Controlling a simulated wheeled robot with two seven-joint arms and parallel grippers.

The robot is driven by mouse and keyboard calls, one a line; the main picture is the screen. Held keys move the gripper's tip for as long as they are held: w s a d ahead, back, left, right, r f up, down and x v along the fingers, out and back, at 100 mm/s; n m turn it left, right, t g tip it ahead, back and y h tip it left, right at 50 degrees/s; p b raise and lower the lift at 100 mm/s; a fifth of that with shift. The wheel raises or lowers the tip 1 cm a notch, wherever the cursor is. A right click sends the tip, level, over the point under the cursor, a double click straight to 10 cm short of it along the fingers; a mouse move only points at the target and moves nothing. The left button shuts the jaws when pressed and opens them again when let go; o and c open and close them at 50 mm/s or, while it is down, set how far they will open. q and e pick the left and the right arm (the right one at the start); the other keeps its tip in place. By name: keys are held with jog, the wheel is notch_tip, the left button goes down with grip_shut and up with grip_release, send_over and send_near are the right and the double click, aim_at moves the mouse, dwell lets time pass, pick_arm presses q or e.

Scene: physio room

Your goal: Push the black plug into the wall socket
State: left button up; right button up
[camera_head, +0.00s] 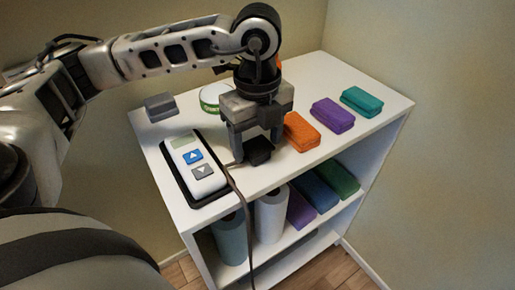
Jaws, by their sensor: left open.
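The black plug (259,151) is on the white shelf top, with a dark cable by it that runs over the front edge. My left gripper (255,147) points down over the plug, its fingers open on either side of it. Whether the fingers touch the plug cannot be told. A grey block (160,106) is at the back left edge of the shelf top, near the wall; I cannot tell whether it is the wall socket. No other socket shows. My right gripper is not in view.
A white handset (196,166) with arrow buttons lies in a black tray left of the plug. Orange (300,132), purple (333,115) and teal (361,101) bundles lie to the right. A green-rimmed round item (209,99) is behind. Rolls stand on the shelf (339,204) below.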

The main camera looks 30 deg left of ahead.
pick_arm(q)
jog(key=shift+f, duration=0.8)
jog(key=shift+c, duration=0.3)
jog(key=c, duration=0.7)
jog(key=shift+c, duration=0.2)
jog(key=shift+r, duration=0.15)
jog(key=shift+r, duration=0.6)
jog(key=s+d+r+p, duration=0.1)
jog(key=s+d+r, duration=0.4)
jog(key=s+r, duration=0.6)
jog(key=shift+s+d+r, duration=0.2)
jog(key=shift+s+r, duration=0.05)
jog(key=shift+s, duration=0.7)
